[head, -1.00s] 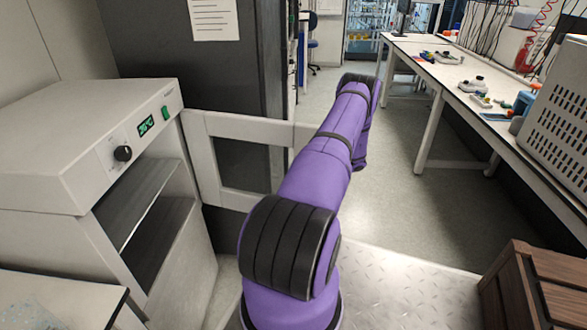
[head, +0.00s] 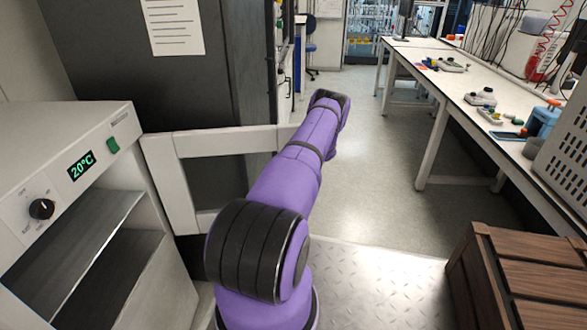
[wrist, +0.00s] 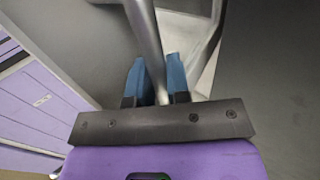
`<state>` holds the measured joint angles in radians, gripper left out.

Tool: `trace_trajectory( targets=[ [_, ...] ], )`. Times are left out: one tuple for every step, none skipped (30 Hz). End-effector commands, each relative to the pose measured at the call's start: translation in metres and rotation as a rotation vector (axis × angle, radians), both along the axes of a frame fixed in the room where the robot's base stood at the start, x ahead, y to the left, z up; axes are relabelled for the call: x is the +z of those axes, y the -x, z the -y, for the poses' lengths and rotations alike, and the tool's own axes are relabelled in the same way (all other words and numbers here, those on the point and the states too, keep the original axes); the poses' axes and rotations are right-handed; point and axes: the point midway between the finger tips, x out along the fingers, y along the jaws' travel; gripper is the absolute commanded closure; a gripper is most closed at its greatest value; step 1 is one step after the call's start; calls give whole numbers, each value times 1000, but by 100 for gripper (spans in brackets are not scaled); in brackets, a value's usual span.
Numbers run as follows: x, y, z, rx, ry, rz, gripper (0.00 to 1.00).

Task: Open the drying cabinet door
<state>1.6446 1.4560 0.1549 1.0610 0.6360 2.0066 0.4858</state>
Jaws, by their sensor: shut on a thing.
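The drying cabinet (head: 75,130) stands at the left in the head view, with a 20°C display, a knob and shelves showing inside. Its door (head: 225,141), a white frame around a window, stands swung out to the right of the cabinet front. My arm covers the door's far end in the head view, so the handle and gripper are hidden there. In the wrist view my gripper (wrist: 157,82) has its two blue fingers on either side of a grey bar, the door handle (wrist: 143,28), and is shut on it. The pale door frame shows beside it.
A wooden crate (head: 530,280) stands at the lower right. A long white bench (head: 455,85) with small instruments runs along the right side. A dark panel with a paper notice (head: 174,25) stands behind the door. The floor (head: 370,190) between door and bench is clear.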

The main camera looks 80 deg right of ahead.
Motion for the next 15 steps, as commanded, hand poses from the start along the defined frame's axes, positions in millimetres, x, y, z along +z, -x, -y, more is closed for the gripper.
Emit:
trace_trajectory(
  targets=[
    [-1,-3,-1,6,-2,3,100],
    [-1,-3,-1,7,-2,3,100],
    [-1,-4,-1,9,-2,3,100],
    [-1,-4,0,10,-2,3,100],
    [-1,-4,0,10,-2,3,100],
    [-1,-4,0,11,-2,3,100],
    [-1,-4,0,11,-2,3,100],
    [-1,-4,0,11,-2,3,100],
    [-1,-4,0,11,-2,3,100],
    [-1,-4,0,11,-2,3,100],
    [-1,-4,0,11,-2,3,100],
    [-1,-4,-1,11,-2,3,100],
    [-1,-5,0,11,-2,3,100],
    [-1,-5,-1,11,-2,3,100],
    [-1,-5,-1,11,-2,3,76]
  ],
)
